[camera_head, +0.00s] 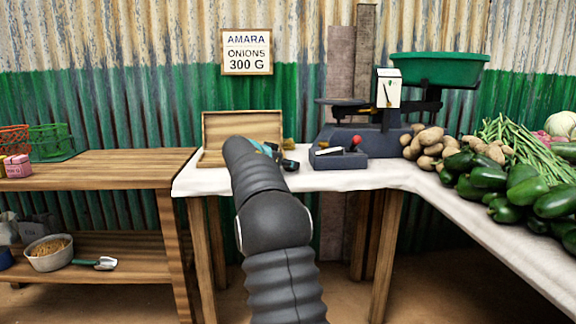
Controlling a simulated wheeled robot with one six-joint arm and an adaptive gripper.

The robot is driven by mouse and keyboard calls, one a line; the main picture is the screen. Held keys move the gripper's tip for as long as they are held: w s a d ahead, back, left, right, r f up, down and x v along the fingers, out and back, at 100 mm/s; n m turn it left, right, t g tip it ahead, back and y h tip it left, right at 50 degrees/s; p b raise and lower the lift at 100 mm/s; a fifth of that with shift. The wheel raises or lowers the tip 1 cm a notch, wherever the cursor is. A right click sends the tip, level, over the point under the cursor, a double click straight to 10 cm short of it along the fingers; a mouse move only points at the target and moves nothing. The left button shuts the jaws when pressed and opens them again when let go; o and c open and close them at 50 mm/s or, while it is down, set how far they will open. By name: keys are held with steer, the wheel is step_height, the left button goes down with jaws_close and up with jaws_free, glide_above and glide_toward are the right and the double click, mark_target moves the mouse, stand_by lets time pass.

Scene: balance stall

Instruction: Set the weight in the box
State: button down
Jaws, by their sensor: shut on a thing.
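The wooden box (213,157) stands open on the white-clothed table, with its lid raised at the back. My arm hides much of its front and inside. My gripper (287,157) is at the right end of the box, mostly hidden behind my own wrist. It is shut on a small brass-coloured thing (289,143), which looks like the weight; only a bit of it shows. I cannot tell whether the weight is over the box or beside its right wall, or whether it touches anything.
A dark balance scale (365,137) with a green pan (440,70) stands close to the right of my gripper. Potatoes (428,138) and green vegetables (525,190) lie further right. A sign (246,51) reads "AMARA ONIONS 300 G". A wooden shelf (100,170) adjoins at left.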

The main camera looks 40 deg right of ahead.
steer(key=shift+f, duration=0.15)
steer(key=c, duration=0.7)
jaws_free()
steer(key=shift+o, duration=0.2)
steer(key=shift+a+r, duration=0.15)
steer(key=shift+r, duration=0.1)
steer(key=v, duration=1.1)
steer(key=shift+a, duration=0.3)
steer(key=shift+s+r, duration=0.15)
steer(key=shift+s, duration=0.05)
